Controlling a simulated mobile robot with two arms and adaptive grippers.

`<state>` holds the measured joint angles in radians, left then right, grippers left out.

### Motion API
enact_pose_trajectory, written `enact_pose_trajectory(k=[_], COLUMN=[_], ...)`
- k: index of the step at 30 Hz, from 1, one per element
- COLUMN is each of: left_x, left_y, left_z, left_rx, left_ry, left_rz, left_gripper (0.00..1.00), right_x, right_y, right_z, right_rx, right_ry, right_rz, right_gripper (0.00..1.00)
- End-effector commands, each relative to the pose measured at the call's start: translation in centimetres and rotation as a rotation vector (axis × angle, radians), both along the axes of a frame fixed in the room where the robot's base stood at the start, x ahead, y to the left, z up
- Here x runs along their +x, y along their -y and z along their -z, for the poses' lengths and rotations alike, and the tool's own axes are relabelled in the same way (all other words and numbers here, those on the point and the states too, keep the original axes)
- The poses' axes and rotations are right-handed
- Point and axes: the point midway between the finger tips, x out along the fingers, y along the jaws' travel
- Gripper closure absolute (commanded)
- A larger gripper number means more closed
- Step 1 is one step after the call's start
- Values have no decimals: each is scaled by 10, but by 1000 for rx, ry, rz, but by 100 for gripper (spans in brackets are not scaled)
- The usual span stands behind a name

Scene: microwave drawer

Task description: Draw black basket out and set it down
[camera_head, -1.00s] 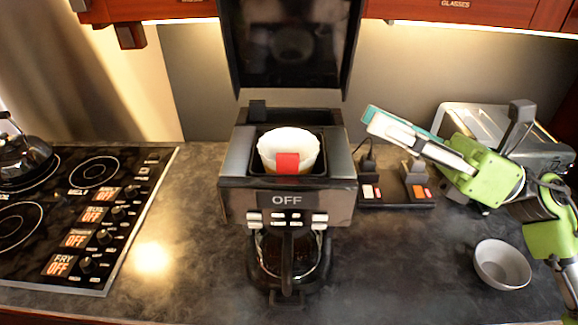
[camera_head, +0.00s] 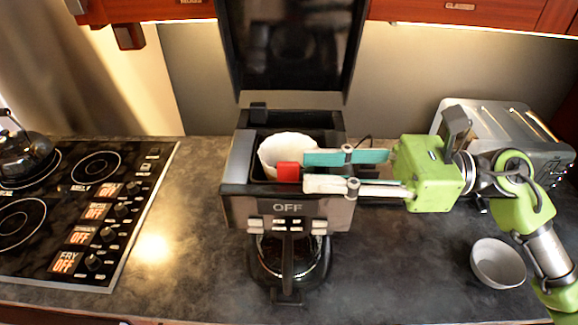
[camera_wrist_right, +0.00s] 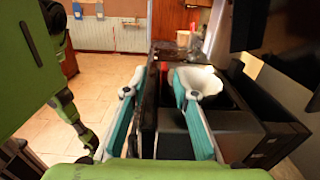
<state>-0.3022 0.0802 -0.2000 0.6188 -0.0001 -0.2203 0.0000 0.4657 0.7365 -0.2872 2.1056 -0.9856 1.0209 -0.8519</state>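The black basket (camera_head: 262,177) sits in the open top of the coffee maker (camera_head: 237,160). A white paper filter (camera_head: 283,150) lines it and a red tab (camera_head: 288,172) is at its front. My right gripper (camera_head: 304,171) is open, reaching in from the right, with its fingertips beside the red tab, one farther back and one nearer the front. It also shows open in the right wrist view (camera_wrist_right: 157,80), with the dark front wall of the machine between its fingers. I cannot tell whether it touches the tab. My left gripper is not in view.
The coffee maker's lid (camera_head: 290,45) stands raised behind. A glass carafe (camera_head: 290,260) is below the basket. A stove (camera_head: 75,215) with a kettle (camera_head: 25,155) is at left. A toaster (camera_head: 505,130) and a bowl (camera_head: 497,263) are at right.

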Motion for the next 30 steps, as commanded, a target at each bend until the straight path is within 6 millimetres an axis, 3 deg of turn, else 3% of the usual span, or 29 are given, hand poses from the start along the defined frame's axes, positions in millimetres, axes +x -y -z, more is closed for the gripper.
enact_pose_trajectory(k=[10,15,22,25,30], left_x=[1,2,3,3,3], left_y=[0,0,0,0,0], left_z=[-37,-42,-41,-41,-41], left_rx=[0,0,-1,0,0], left_ry=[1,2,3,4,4], left_rz=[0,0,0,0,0], left_gripper=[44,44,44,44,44], right_x=[7,7,7,7,7], right_y=[-37,-50,-51,-51,-50], right_z=[-4,-1,1,1,1], right_rx=[2,1,0,0,1], right_ry=[-2,-1,-1,-1,0], right_rz=[-2,0,0,0,1], right_gripper=[74,74,74,97,100])
